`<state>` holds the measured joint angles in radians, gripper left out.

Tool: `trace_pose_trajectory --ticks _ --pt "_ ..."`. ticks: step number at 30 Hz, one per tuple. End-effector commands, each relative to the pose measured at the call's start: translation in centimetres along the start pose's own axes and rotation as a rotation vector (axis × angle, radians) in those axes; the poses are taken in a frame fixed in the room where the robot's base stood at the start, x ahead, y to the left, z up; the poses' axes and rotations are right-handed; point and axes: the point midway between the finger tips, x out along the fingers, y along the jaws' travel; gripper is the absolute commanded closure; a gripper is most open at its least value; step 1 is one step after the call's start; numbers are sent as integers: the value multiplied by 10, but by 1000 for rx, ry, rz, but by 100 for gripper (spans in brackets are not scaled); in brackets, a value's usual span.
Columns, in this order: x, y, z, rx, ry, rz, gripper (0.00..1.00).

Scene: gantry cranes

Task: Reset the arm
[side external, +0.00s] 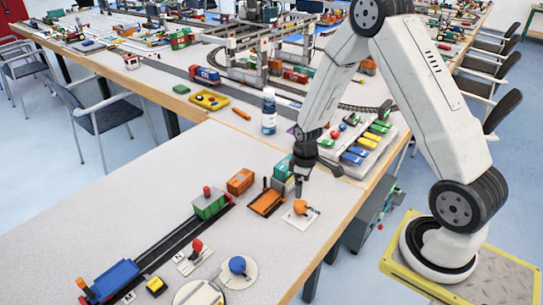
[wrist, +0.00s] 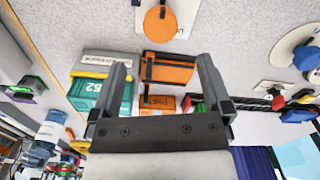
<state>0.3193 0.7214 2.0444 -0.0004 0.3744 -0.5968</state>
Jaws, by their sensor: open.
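My gripper (side external: 303,178) hangs from the arm over the near table, close to the teal container and the orange frame. In the wrist view my gripper (wrist: 165,85) has its two fingers well apart, with nothing held between them. The teal container (side external: 281,170) stands behind the gripper in the side view and shows at the left in the wrist view (wrist: 101,95). The orange frame (side external: 266,203) lies on the table just left of the gripper. An orange disc on a white plate (side external: 300,207) lies just in front of it.
An orange container (side external: 240,181) and a green one (side external: 211,205) stand to the left along a dark track (side external: 180,236). A blue cart (side external: 112,281) sits at the track's near end. The table's left part is clear.

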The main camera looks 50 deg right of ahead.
Motion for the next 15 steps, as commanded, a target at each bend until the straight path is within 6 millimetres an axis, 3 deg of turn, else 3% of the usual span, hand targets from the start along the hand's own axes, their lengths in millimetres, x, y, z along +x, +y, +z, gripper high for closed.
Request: trace_pose_trajectory --ticks 8,15 --pt "-16 -10 -2 18 17 11 1" --pt "-53 -39 -2 71 61 31 1"
